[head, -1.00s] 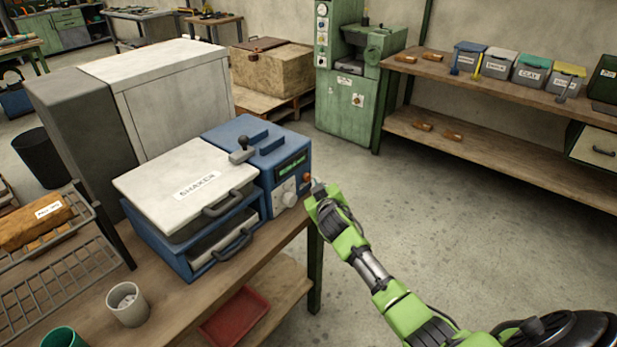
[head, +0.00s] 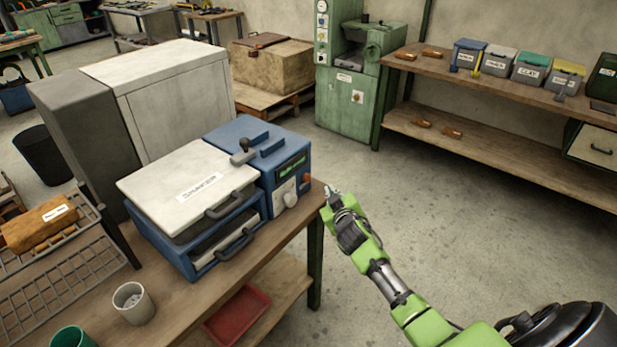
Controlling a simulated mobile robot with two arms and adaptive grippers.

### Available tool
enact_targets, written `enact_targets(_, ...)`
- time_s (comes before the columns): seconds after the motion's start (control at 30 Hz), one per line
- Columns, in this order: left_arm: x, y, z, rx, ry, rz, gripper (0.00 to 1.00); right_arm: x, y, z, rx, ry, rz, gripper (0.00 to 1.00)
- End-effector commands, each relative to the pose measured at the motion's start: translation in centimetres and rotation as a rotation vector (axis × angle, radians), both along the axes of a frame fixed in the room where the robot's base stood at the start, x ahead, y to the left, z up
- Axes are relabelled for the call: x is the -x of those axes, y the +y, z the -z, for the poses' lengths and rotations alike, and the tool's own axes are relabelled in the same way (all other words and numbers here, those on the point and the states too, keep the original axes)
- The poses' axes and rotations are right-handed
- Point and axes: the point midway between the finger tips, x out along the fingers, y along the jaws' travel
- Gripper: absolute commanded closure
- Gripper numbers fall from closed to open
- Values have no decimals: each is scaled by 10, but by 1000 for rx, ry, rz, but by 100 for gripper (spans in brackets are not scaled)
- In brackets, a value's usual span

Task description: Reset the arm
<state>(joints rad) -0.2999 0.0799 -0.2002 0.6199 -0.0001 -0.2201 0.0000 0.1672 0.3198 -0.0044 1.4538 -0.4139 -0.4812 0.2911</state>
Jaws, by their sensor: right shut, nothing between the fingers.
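My right arm comes in from the lower right in the head view. It is green with grey and black joints. My right gripper (head: 328,191) is at its far end, small in the picture, shut and empty. It shows just right of the bench corner and the blue shaker machine (head: 287,172), apart from the machine's knob and buttons. The machine has a white labelled lid (head: 190,185) that is closed, with dark handles on its front. My left gripper is out of view.
The wooden bench (head: 185,318) also carries a wire rack (head: 70,285), a pale cup (head: 134,304) and a green cup (head: 72,338). A red tray (head: 237,314) lies on its lower shelf. Shelves with labelled bins (head: 530,69) stand at the right. The floor between is clear.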

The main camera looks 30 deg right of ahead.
Motion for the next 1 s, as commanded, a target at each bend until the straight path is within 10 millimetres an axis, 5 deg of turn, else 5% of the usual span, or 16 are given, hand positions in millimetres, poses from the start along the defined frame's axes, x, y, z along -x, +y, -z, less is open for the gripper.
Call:
enact_targets(0.7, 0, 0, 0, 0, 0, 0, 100, 2, 1, 7, -3, 10, -1, 100)
enact_targets(0.87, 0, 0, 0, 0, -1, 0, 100, 22, 14, 67, -34, 104, -20, 100)
enact_targets(1.0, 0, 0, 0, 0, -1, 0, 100, 66, 36, 158, -82, 252, -45, 100)
